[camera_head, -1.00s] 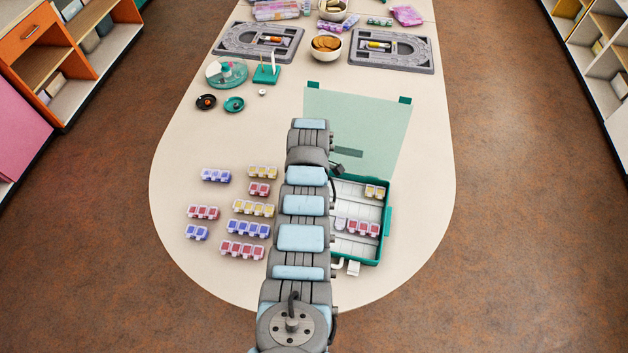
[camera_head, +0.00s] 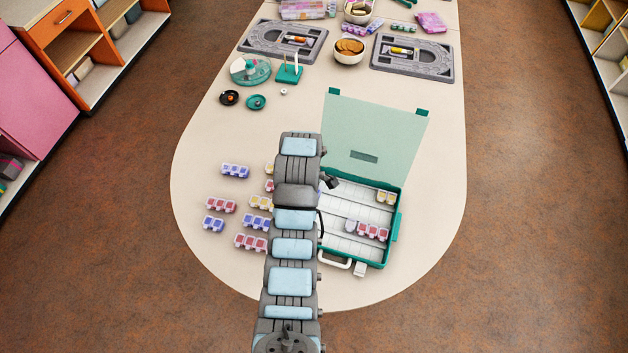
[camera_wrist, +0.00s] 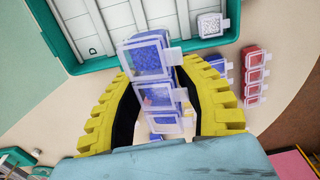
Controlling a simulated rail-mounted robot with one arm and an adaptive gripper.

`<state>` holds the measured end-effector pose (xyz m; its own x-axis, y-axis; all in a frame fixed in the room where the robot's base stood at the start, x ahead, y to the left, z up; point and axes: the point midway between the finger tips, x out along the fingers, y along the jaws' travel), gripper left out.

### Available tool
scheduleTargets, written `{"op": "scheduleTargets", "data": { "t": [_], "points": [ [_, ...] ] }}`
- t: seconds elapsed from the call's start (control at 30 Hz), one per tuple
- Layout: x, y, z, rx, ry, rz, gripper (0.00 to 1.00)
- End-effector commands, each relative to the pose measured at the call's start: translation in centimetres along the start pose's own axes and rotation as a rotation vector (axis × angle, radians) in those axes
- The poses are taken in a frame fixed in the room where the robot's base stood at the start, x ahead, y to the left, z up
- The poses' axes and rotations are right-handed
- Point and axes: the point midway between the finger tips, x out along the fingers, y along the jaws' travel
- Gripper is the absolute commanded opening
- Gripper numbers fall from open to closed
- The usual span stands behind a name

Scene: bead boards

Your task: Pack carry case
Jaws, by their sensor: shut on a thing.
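In the wrist view my gripper (camera_wrist: 165,95) has its yellow fingers shut on a blue bead strip (camera_wrist: 150,60). The strip shows several clear-lidded compartments and is held beside the green-rimmed carry case (camera_wrist: 120,60). In the head view the open case (camera_head: 398,215) lies right of my arm, its pale green lid (camera_head: 375,125) folded back. Inside are a yellow strip (camera_head: 385,197), a red strip (camera_head: 372,231) and a white box, which also shows in the wrist view (camera_wrist: 209,24). My arm hides the gripper and held strip in the head view.
Loose strips lie left of my arm: blue (camera_head: 235,170), red (camera_head: 220,205), a short blue one (camera_head: 214,223) and another red (camera_head: 250,242). Grey bead boards (camera_head: 283,42), bowls (camera_head: 349,50) and a round tray (camera_head: 250,71) stand farther back. The table's right edge is clear.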

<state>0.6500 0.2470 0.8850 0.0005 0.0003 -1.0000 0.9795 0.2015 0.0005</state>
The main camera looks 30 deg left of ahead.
Motion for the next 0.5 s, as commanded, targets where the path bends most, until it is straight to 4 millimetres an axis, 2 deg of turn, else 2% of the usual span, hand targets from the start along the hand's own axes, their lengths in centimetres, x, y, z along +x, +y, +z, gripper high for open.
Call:
{"op": "scheduleTargets", "data": {
  "t": [0.03, 0.3, 0.5],
  "points": [
    [-0.9, -0.6, -0.3, -0.001, 0.0, -0.002, 0.0],
    [-1.5, -2.5, -1.4, -0.002, 0.001, -0.001, 0.0],
    [-1.5, -2.7, -1.6, 0.0, 0.0, 0.003, 0.0]
  ]
}}
